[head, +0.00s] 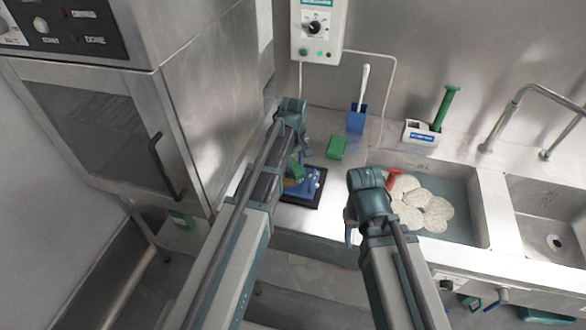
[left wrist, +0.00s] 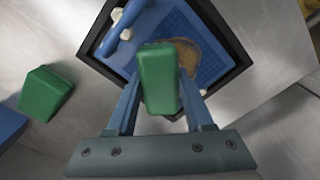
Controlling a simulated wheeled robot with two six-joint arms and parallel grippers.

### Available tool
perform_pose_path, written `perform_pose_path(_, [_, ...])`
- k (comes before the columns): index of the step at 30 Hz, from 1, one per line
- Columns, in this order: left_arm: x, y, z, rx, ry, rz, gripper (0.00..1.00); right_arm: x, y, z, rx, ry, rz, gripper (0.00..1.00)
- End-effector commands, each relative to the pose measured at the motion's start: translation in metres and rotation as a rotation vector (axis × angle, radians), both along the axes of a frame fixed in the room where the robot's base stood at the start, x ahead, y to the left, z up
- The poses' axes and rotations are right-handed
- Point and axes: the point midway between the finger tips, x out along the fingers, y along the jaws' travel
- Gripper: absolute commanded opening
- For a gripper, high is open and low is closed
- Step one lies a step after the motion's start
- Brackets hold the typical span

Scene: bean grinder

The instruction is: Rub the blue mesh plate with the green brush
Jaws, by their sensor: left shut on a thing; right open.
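The green brush (left wrist: 158,75) is a green block held between the fingers of my left gripper (left wrist: 160,100), which is shut on it. In the head view the brush (head: 297,170) is partly hidden by my left arm. The blue mesh plate (left wrist: 198,28) lies in a black-rimmed tray (left wrist: 238,52) under the brush, with a brown patch (left wrist: 187,52) on it. The plate also shows in the head view (head: 308,184). I cannot tell whether brush and plate touch. My right gripper (head: 351,232) is open, left of the sink; its fingers are mostly hidden.
A second green block (head: 336,147) stands on the counter behind the tray, also in the left wrist view (left wrist: 45,93). A blue holder (head: 356,120) with a white handle is behind it. The sink (head: 465,205) holds several pale round pieces (head: 411,218). A steel oven (head: 180,110) stands left.

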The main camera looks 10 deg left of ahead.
Motion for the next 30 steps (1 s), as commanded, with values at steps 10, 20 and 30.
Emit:
perform_pose_path(10, [0.028, -0.001, 0.002, 0.0, -0.001, 0.0, 0.08, 0.0, 0.0, 0.002, 0.0, 0.0, 0.0, 0.5])
perform_pose_path(20, [0.029, 0.003, 0.001, 0.0, 0.0, 0.001, 0.08, 0.0, 0.0, 0.001, 0.0, 0.0, 0.0, 0.5])
perform_pose_path(30, [0.029, 0.016, -0.001, 0.001, 0.0, 0.001, 0.08, 0.0, 0.0, -0.002, 0.0, 0.0, 0.0, 0.5])
